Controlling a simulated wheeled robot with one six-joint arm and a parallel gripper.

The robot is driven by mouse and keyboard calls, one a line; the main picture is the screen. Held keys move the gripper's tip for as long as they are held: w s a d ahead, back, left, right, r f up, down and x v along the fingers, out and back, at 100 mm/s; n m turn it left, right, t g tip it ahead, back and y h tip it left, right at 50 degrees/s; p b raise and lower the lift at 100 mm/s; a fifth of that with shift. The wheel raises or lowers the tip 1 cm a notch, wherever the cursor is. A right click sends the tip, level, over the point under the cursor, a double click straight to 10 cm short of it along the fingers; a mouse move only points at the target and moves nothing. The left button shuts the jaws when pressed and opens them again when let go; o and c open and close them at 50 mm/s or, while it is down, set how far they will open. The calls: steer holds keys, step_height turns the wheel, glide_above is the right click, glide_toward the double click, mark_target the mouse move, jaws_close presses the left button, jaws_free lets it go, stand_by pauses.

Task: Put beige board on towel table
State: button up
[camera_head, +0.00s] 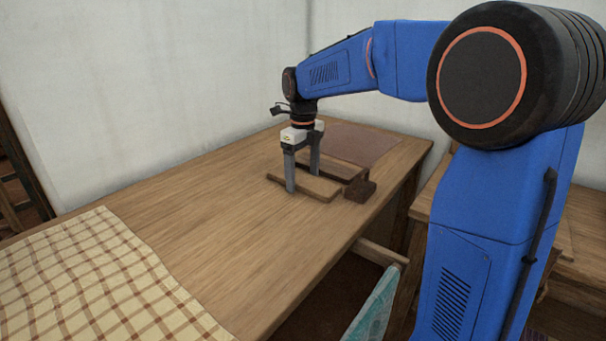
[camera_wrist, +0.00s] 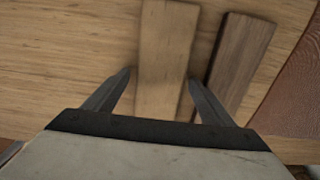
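The beige board (camera_wrist: 165,52), flat and light wooden, lies on the wooden table. In the wrist view it lies between the two fingers of my gripper (camera_wrist: 163,84), with a small gap on each side. In the head view my gripper (camera_head: 303,182) points down over the beige board (camera_head: 318,188), with its fingers apart. The gripper is open and holds nothing. The near end of the board is hidden behind the gripper body in the wrist view. A checked towel (camera_head: 95,275) lies at the left end of the same table (camera_head: 215,215).
A darker brown board (camera_wrist: 238,58) lies close to the right of the beige one. A dark brown block (camera_head: 360,190) sits near the front edge. A reddish-brown mat (camera_head: 358,142) lies at the back right. The tabletop between the boards and towel is clear.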

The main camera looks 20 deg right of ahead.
mark_target(303, 179)
step_height(303, 179, up, 12)
steer(key=shift+r, duration=0.15)
stand_by(0.7)
